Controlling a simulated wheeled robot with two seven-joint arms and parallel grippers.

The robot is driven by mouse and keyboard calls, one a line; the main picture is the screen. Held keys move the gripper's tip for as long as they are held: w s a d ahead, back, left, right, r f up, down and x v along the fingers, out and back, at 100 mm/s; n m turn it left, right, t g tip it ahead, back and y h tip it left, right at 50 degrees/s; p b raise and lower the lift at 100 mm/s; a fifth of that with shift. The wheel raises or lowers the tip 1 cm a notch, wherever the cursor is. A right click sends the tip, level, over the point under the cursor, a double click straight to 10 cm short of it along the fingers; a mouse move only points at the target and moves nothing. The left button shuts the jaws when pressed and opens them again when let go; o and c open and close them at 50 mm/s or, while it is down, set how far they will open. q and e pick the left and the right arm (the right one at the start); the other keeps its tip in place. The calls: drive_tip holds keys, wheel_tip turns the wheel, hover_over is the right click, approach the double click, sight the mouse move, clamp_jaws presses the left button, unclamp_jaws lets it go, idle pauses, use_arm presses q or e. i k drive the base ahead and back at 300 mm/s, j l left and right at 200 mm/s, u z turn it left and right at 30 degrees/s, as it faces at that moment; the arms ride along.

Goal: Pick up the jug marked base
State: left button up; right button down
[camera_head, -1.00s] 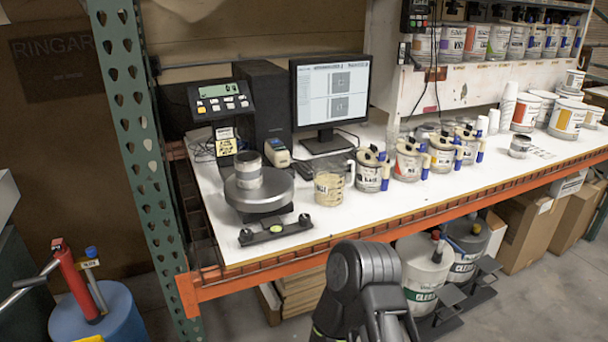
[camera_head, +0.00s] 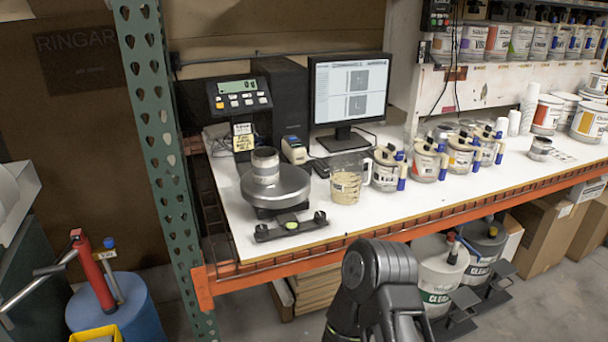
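A clear measuring jug (camera_head: 347,182) with beige contents and a label too small to read surely stands upright on the white bench, just right of the scale (camera_head: 275,187). Its handle faces right, close to the first of several lidded cans (camera_head: 385,172). A dark link of one of my arms shows at the bottom centre, in front of the bench edge. Neither of my grippers is in view, and nothing is seen touching the jug.
A small metal can (camera_head: 265,166) stands on the scale. A monitor (camera_head: 348,90) and a keypad display (camera_head: 240,97) stand behind. An orange beam (camera_head: 300,262) runs along the bench front, with a green post (camera_head: 160,150) at left. Bare bench lies before the jug.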

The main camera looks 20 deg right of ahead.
sight(346, 168)
drive_tip(key=l+z, duration=0.2)
drive_tip(key=z, duration=0.45)
drive_tip(key=i+l+z, duration=0.25)
drive_tip(key=l, duration=0.25)
drive_tip(key=i+l+z, duration=0.25)
drive_tip(key=l, duration=0.2)
drive_tip(key=i+l+z, duration=0.4)
drive_tip(key=i+l, duration=0.7)
drive_tip(key=l, duration=0.2)
drive_tip(key=i+l, duration=0.9)
drive_tip(key=l+u, duration=0.1)
drive_tip(key=u, duration=2.1)
